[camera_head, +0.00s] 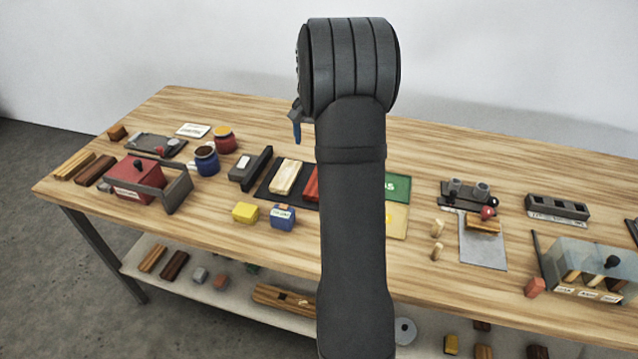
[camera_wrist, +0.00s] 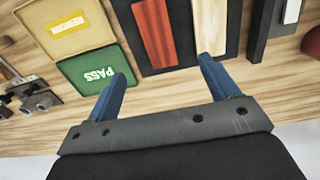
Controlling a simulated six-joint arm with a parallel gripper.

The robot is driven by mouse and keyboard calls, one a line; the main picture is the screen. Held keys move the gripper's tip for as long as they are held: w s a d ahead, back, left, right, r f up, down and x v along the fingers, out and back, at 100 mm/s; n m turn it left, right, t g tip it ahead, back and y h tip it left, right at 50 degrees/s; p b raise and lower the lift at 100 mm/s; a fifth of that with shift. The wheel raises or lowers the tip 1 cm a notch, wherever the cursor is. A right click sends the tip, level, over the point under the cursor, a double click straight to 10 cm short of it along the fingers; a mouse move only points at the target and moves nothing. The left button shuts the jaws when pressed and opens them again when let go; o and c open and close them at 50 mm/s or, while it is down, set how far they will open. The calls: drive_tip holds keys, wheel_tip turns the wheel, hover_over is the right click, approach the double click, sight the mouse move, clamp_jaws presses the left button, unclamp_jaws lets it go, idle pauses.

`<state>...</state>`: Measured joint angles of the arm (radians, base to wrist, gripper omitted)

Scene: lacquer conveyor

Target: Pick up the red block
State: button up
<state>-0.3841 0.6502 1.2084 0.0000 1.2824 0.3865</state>
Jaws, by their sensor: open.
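A long red block (camera_wrist: 155,33) lies on a dark tray (camera_wrist: 184,38) in the wrist view, beside a pale wooden block (camera_wrist: 211,24). In the head view only a sliver of the red block (camera_head: 311,184) shows; my arm hides the rest. My gripper (camera_wrist: 162,66) is open, with its two blue fingers apart and nothing between them. In the wrist view the red block appears beyond the fingertips, between their lines, and apart from them. In the head view one blue finger (camera_head: 297,128) shows above the table, left of my arm.
A green PASS pad (camera_wrist: 92,76) and a tan pad (camera_wrist: 67,27) lie beside the tray. A dark bar (camera_head: 251,169) stands left of it. A red lidded box (camera_head: 135,183) stands farther left.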

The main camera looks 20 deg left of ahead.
wheel_tip(320, 180, down, 9)
drive_tip(key=shift+f, duration=0.1)
drive_tip(key=shift+w+d+f, duration=0.1)
drive_tip(key=shift+w+f, duration=0.05)
drive_tip(key=shift+f, duration=0.75)
drive_tip(key=shift+w+d+f, duration=0.15)
drive_tip(key=shift+f, duration=0.75)
drive_tip(key=shift+w+d+f, duration=0.1)
drive_tip(key=shift+w+f, duration=0.05)
drive_tip(key=shift+f, duration=0.75)
drive_tip(key=c, duration=1.1)
